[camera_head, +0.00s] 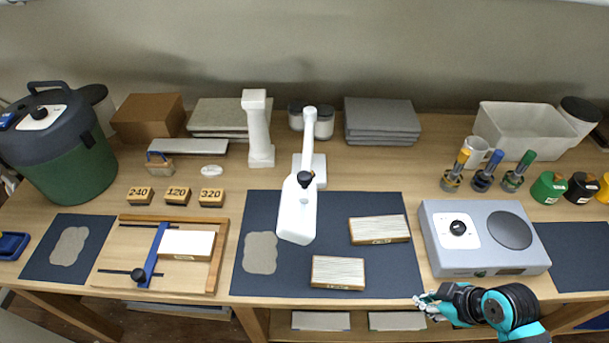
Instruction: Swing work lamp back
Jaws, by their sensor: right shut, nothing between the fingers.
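The white work lamp (297,212) stands at the middle of the table. Its base is at the back edge of the dark centre mat (388,278), and its arm (308,135) rises behind the head. The lamp head reaches forward over the mat, with a dark knob near its back end. My right gripper (426,301) is at the table's front edge, right of the mat and below the grey box with the dial. It is shut and empty, well apart from the lamp. My left gripper is not in view.
A white column (258,130) stands close behind left. The grey dial box (482,260) stands right. Grey slabs (382,121) are stacked behind.

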